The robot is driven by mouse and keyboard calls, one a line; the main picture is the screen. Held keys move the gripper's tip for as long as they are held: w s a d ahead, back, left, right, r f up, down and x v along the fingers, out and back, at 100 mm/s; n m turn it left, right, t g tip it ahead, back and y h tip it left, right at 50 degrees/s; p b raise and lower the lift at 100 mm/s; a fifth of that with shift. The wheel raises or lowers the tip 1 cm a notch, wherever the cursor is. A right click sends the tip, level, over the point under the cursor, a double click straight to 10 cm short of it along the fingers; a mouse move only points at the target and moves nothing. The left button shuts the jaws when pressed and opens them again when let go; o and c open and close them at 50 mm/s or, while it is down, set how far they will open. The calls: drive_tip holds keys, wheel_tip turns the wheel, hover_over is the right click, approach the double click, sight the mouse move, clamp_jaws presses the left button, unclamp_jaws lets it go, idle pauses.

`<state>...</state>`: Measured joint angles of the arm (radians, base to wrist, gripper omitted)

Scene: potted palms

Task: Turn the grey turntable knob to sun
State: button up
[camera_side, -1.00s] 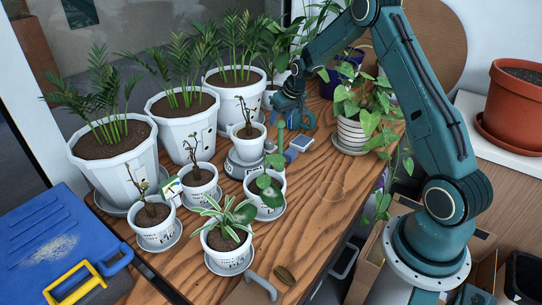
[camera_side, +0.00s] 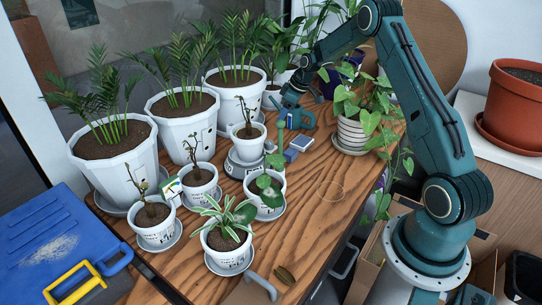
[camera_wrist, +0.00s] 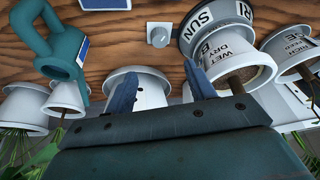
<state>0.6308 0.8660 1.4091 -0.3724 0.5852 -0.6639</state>
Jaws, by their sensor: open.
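The grey turntable (camera_side: 236,168) stands mid-table under a white pot with a thin-stemmed seedling. In the wrist view its banded rim (camera_wrist: 203,22) shows at the upper right with the word SUN and part of another label. A small grey knob (camera_wrist: 159,35) sticks out beside the rim, left of SUN. In the side view I cannot make out the knob clearly. My gripper (camera_side: 290,92) is behind and right of the turntable, above the table and apart from it. In the wrist view my gripper (camera_wrist: 163,88) has its fingers spread, with nothing held between them.
Large white palm pots (camera_side: 118,165) line the back left. Small potted plants stand in front of the turntable. The right front tabletop is fairly clear.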

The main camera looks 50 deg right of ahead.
sight(269, 142)
drive_tip(key=shift+f, duration=0.1)
drive_tip(key=shift+x, duration=6.8)
drive_tip(key=shift+w, duration=0.1)
drive_tip(key=c, duration=1)
drive_tip(key=shift+o, duration=0.2)
drive_tip(key=shift+a, duration=0.1)
drive_tip(key=shift+a+m+h, duration=0.1)
drive_tip(key=shift+m+h, duration=0.8)
drive_tip(key=shift+m, duration=1.4)
